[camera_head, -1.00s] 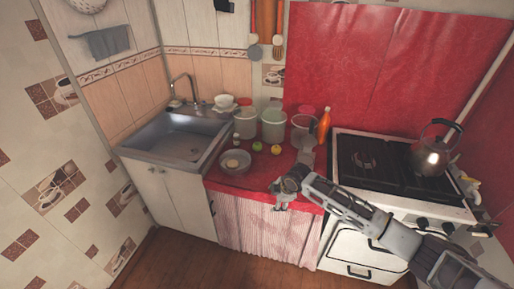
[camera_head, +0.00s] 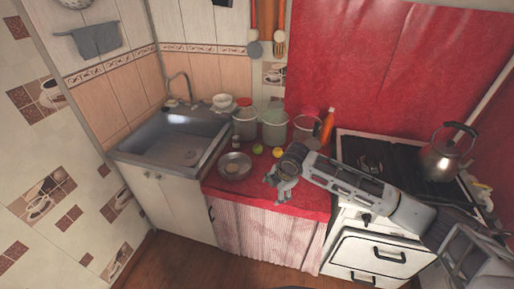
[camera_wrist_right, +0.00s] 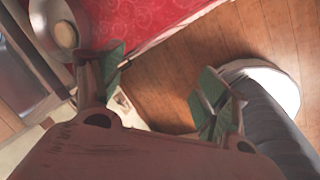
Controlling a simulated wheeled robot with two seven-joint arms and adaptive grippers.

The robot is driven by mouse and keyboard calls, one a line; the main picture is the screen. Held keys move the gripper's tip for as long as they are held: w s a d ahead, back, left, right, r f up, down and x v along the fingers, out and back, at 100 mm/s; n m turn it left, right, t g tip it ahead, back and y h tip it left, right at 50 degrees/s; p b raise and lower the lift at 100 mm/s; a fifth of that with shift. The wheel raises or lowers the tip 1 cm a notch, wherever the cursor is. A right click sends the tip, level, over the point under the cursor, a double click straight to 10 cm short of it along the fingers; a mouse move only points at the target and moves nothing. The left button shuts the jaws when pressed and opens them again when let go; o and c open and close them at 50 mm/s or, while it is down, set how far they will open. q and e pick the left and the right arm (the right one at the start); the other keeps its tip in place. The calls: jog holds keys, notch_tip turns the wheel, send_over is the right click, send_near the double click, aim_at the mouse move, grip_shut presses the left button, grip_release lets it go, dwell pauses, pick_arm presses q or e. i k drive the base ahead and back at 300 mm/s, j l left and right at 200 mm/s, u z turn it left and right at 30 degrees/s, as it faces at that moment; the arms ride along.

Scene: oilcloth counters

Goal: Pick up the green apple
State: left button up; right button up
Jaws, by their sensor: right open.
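The green apple (camera_head: 257,149) is a small round green fruit on the red counter, in front of the white buckets. A yellowish round fruit (camera_head: 278,152) lies just to its right. My right gripper (camera_head: 277,189) is open and empty near the counter's front edge, in front of and to the right of the apple, apart from it. In the right wrist view the jaws (camera_wrist_right: 160,82) stand wide apart with green pads and nothing between them; the apple does not show there. My left gripper is not in view.
A metal bowl (camera_head: 234,172) with something in it stands left of my right gripper. Buckets (camera_head: 274,129) and an orange bottle (camera_head: 327,126) stand behind the fruit. The sink (camera_head: 174,143) is left; the stove with a kettle (camera_head: 441,159) is right.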

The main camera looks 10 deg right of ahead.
aim_at(258, 149)
jog(key=i, duration=1.2)
